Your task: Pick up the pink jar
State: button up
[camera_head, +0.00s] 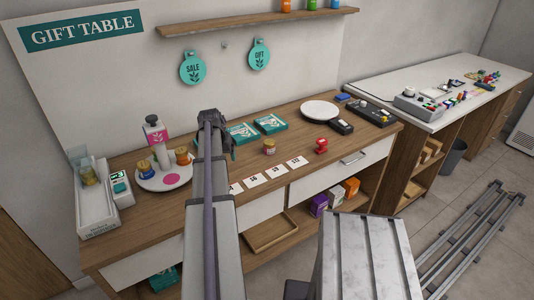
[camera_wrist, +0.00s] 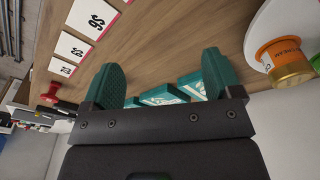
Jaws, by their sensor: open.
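A small jar with a gold lid and a reddish-pink body (camera_head: 269,149) stands upright alone on the wooden counter, behind the price cards; it looks closest to a pink jar, but its colour is hard to tell. I cannot make it out in the wrist view. My gripper (camera_head: 218,122) is above the counter to its left, apart from it. In the wrist view my gripper (camera_wrist: 165,82) has its teal finger pads wide apart with nothing held between them. An orange-labelled cream jar (camera_wrist: 285,60) shows at the right there, beyond the right finger.
Teal boxes (camera_head: 270,124) lie behind the jar. Price cards (camera_head: 275,170) and a red stamp (camera_head: 321,146) are near the front edge.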

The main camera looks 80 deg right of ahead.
aim_at(268, 143)
jog(key=s+d+m+g+h+b, duration=0.1)
jog(key=s+d+m, duration=0.2)
jog(key=s+d, duration=0.5)
jog(key=s+d+m+h, duration=0.1)
jog(key=s+d+m, duration=0.3)
jog(key=d, duration=0.6)
jog(key=shift+n, duration=0.4)
jog(key=b+x, duration=0.6)
jog(key=x, duration=0.1)
jog(key=s+b+x, duration=0.1)
jog(key=b+x, duration=0.2)
jog(key=x, duration=0.1)
jog(key=shift+d+f+b, duration=0.1)
jog(key=shift+b, duration=0.3)
jog(key=shift+r, duration=0.3)
jog(key=c, duration=1)
